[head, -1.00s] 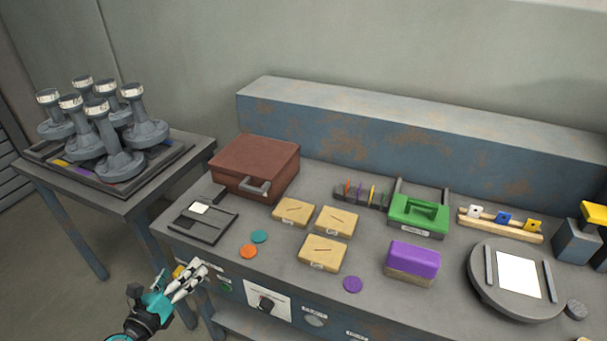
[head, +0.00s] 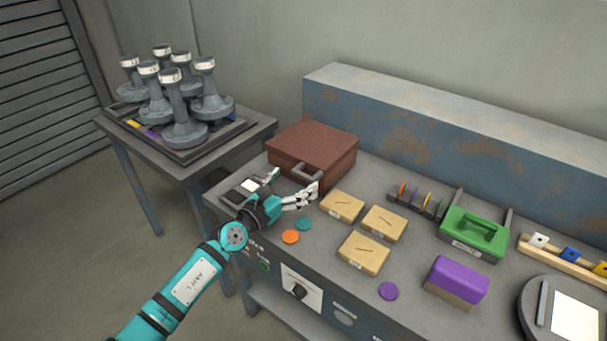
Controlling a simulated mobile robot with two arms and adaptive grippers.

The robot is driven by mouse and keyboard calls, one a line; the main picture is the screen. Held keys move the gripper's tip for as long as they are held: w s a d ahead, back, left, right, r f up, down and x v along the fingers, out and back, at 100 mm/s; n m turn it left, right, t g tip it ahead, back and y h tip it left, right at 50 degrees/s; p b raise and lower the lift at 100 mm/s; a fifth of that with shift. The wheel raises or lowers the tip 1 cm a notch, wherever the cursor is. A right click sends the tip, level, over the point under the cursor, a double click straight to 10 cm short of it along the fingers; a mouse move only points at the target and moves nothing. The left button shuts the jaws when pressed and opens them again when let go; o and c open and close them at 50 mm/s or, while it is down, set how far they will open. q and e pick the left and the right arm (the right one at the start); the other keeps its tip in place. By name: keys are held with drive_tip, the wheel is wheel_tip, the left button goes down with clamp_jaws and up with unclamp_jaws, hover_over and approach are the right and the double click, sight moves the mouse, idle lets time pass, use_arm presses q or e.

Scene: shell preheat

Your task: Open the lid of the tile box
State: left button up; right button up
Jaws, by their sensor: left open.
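The tile box, a brown-red box (head: 310,145) with a grey handle (head: 309,172) on its front, stands at the back left of the bench, and its lid looks shut. My left gripper (head: 296,181) is open at the front of the box, with its white fingers spread apart. One finger is close to the handle; I cannot tell whether it touches. My right gripper is not in view.
A dark frame with a white tile (head: 248,185) lies left of the gripper. Wooden blocks (head: 343,206), an orange disc (head: 291,237) and a teal disc (head: 304,224) lie in front. A green box (head: 472,238) and purple block (head: 457,278) stand right.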

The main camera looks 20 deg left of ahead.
sight(302, 176)
use_arm(q)
drive_tip(key=shift+b+x, duration=0.3)
drive_tip(key=shift+x, duration=2)
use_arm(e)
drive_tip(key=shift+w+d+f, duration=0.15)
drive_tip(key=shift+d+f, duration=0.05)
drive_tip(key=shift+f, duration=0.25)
